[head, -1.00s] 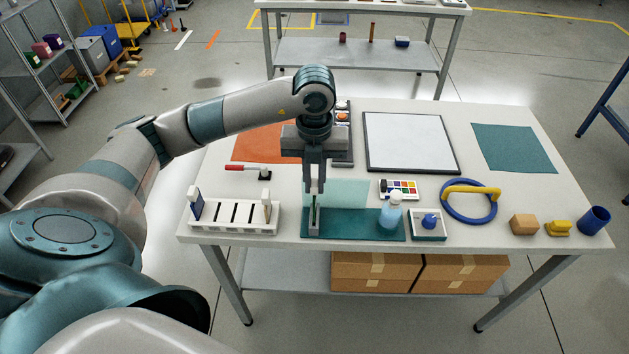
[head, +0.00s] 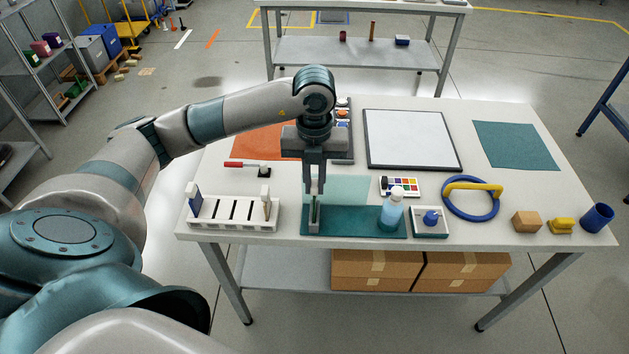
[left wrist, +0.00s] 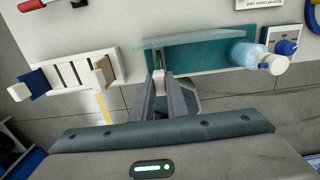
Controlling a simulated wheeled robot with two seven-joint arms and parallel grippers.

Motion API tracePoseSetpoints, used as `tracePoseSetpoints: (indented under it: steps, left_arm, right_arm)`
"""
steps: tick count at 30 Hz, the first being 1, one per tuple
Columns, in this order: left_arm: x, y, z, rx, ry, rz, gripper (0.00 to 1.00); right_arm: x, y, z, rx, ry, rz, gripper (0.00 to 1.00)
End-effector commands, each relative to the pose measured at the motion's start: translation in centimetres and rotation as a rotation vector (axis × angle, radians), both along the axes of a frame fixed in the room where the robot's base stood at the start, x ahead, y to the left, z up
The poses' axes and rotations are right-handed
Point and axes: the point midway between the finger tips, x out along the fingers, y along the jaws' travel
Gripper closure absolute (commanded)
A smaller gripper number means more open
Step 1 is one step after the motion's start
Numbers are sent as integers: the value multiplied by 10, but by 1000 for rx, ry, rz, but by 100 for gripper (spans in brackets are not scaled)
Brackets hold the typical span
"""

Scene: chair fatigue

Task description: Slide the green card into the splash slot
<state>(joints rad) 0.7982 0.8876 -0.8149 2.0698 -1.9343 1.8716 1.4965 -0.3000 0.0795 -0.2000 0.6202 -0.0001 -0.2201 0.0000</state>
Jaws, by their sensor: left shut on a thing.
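My left gripper (head: 314,190) points straight down at the left end of a teal base (head: 350,229), in front of a clear splash panel (head: 348,189). It is shut on the white top of the green card (head: 315,213), which stands upright between the fingertips. The card's lower edge meets the base there; I cannot tell how deep it sits in the slot. In the left wrist view, the fingers (left wrist: 158,82) reach the base's left end beside the panel (left wrist: 200,39). My right gripper is not in view.
Left of the base, a white slotted rack (head: 233,222) holds a blue card (head: 195,206) and a tan card (head: 267,209). A bottle (head: 391,213) stands on the base's right part.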

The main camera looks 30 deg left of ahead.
Motion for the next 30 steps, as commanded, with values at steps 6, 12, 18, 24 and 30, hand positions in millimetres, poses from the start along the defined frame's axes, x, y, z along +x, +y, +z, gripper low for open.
tracePoseSetpoints:
  steps: [6, 12, 18, 24, 30]
  left_arm:
    - [0, 0, -6, 0, 0, 0, 100]
    - [0, 0, -10, 0, 0, 0, 100]
    - [0, 0, -14, 0, 0, 0, 100]
    - [0, 0, -18, 0, 0, 0, 100]
    - [0, 0, -22, 0, 0, 0, 100]
  right_arm:
    - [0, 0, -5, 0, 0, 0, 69]
    - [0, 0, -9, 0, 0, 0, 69]
    - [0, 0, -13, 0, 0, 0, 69]
    - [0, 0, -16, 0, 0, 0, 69]
    - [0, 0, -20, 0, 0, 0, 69]
